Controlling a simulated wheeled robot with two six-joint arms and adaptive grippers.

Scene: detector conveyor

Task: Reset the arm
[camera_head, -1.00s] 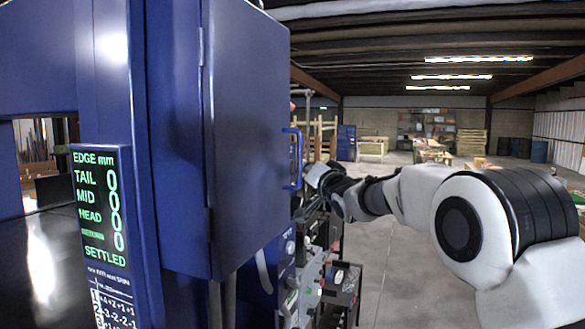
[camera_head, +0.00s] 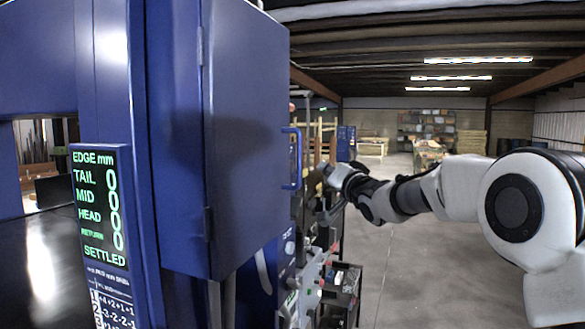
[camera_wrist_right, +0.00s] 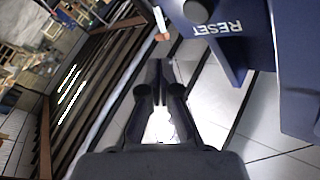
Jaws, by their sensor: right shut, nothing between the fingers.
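My right gripper (camera_head: 332,178) is to the right of the blue cabinet door (camera_head: 252,140) and its blue handle (camera_head: 291,160), apart from both. In the right wrist view its two dark fingers (camera_wrist_right: 160,68) are shut with nothing between them. A blue panel (camera_wrist_right: 262,62) with the word RESET (camera_wrist_right: 224,27), seen upside down, is ahead and to the right of the fingers. A dark round part (camera_wrist_right: 197,11) sits beside that word, and a pale peg with an orange end (camera_wrist_right: 160,22) is just beyond the fingertips. My left gripper is not in view.
A display (camera_head: 100,205) on the blue machine reads TAIL, MID and HEAD at 0, with SETTLED below. Machine controls (camera_head: 310,275) and a dark cart (camera_head: 345,290) stand low beside the door. The floor (camera_head: 420,270) to the right is clear.

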